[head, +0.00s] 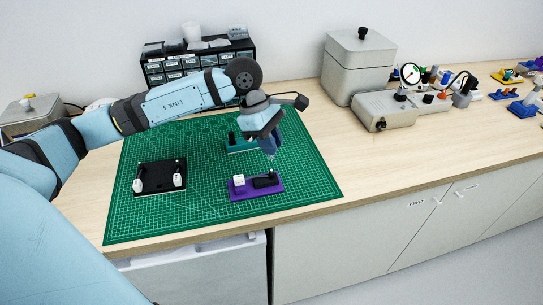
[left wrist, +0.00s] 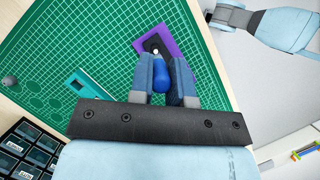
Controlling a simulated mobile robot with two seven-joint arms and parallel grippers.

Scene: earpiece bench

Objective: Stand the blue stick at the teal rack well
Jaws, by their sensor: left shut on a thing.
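My left gripper (head: 271,151) is shut on the blue stick, above the green mat just behind the purple rack. In the left wrist view the blue stick (left wrist: 165,76) sits between the two fingers. Its lower end points toward the purple rack (left wrist: 178,48), though I cannot tell its height above it. The teal rack (head: 240,148) stands on the mat behind and left of the gripper, partly covered by it. It also shows in the left wrist view (left wrist: 91,86), left of the fingers. My right gripper is not clearly in view.
The purple rack (head: 244,194) holds a white block and a black piece. A black tray (head: 160,189) with white pieces lies on the left of the mat (head: 205,210). A drawer organizer (head: 153,66) stands behind. A grey box (head: 352,72) and instruments occupy the bench to the right.

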